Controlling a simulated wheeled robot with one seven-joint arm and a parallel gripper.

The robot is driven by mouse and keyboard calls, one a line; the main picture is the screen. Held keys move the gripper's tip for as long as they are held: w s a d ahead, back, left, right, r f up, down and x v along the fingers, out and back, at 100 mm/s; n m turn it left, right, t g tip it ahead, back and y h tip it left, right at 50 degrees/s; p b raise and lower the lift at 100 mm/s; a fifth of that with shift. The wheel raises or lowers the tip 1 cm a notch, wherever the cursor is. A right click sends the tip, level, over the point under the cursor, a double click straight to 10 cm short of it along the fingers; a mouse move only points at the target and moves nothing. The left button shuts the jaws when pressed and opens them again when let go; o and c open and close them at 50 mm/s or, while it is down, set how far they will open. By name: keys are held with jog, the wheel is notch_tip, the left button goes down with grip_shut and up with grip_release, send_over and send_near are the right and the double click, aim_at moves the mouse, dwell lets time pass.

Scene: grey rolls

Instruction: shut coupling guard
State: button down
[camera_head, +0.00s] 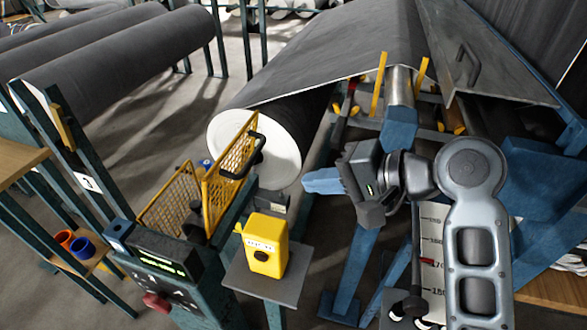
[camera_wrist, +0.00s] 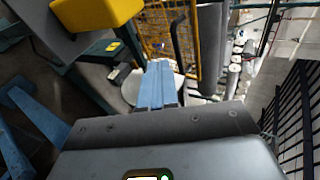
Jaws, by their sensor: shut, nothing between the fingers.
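The coupling guard (camera_head: 228,170) is yellow mesh with a black bar handle (camera_head: 243,158). Its handled panel stands upright beside a lower mesh panel (camera_head: 170,207), and a dark coupling part (camera_head: 196,218) shows between them, so the guard stands open. My gripper (camera_head: 308,181) is to the right of the handle, apart from it, with its blue fingers together and empty, pointing left. In the wrist view the fingers (camera_wrist: 157,84) point toward the guard mesh (camera_wrist: 160,28), and the handle (camera_wrist: 177,45) shows just beyond and right of the tips.
A large grey roll with a white end (camera_head: 268,146) sits behind the guard. A yellow box (camera_head: 265,246) stands on a grey plate between the guard and my arm. A control panel (camera_head: 155,268) with a red button is at the front left.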

send_near(243, 177)
notch_tip(243, 177, down, 4)
jog(key=a, duration=0.1)
jog(key=shift+w+a+r+p, duration=0.1)
jog(key=shift+w+a+p, duration=0.15)
jog(key=shift+w+a, duration=0.6)
jog(key=shift+w+a+r+p, duration=0.1)
jog(key=shift+w+a+p, duration=0.1)
jog(key=shift+w+a, duration=0.65)
jog(key=shift+s+a, duration=0.15)
jog(key=shift+s, duration=0.1)
jog(key=shift+w+a, duration=0.1)
jog(key=shift+w, duration=0.05)
